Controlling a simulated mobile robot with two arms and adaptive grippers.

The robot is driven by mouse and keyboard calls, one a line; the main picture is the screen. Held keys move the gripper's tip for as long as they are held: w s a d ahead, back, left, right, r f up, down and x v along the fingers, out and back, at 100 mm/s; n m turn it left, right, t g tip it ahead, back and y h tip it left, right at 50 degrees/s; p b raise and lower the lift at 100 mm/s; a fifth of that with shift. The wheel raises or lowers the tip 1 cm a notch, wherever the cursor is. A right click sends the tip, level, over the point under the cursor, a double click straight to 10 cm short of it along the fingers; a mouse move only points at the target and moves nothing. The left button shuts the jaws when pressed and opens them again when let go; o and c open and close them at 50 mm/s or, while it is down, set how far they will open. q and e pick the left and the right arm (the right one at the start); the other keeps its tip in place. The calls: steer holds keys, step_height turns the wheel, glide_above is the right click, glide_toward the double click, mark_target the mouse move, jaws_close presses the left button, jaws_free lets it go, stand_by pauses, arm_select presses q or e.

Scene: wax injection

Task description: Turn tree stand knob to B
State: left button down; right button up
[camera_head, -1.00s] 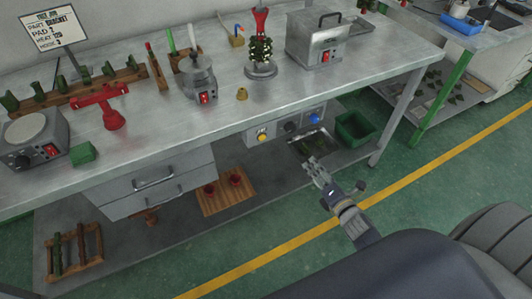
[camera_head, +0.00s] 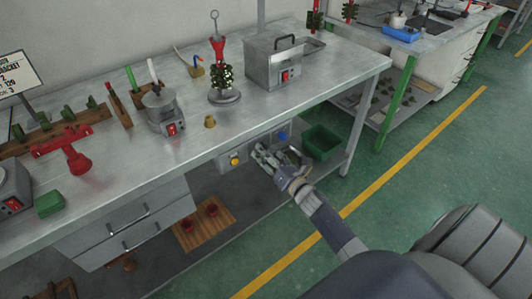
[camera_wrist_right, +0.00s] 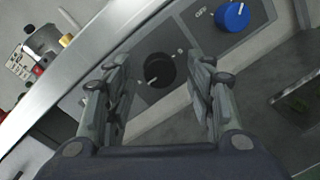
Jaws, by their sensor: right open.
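The black knob (camera_wrist_right: 158,70) sits on the grey control panel (camera_head: 224,162) under the bench. Its white mark points to the lower left in the wrist view. Small white letters surround it, too small to read surely. My right gripper (camera_head: 264,153) is in front of the panel and hides the black knob in the head view. In the wrist view the right gripper's open fingers (camera_wrist_right: 160,72) stand on either side of the knob, with gaps visible. The tree stand (camera_head: 224,96) with its green tree and red top is on the bench above. My left gripper is not in view.
A blue knob (camera_head: 283,135), also in the wrist view (camera_wrist_right: 233,16), is right of the black knob, close to the right finger. A green bin (camera_head: 322,142) stands at right. The bench edge overhangs the panel.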

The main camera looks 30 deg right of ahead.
steer(key=shift+w, duration=0.4)
steer(key=c, duration=1.1)
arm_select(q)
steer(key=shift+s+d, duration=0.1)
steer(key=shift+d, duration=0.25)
arm_select(e)
steer(key=shift+o, duration=0.2)
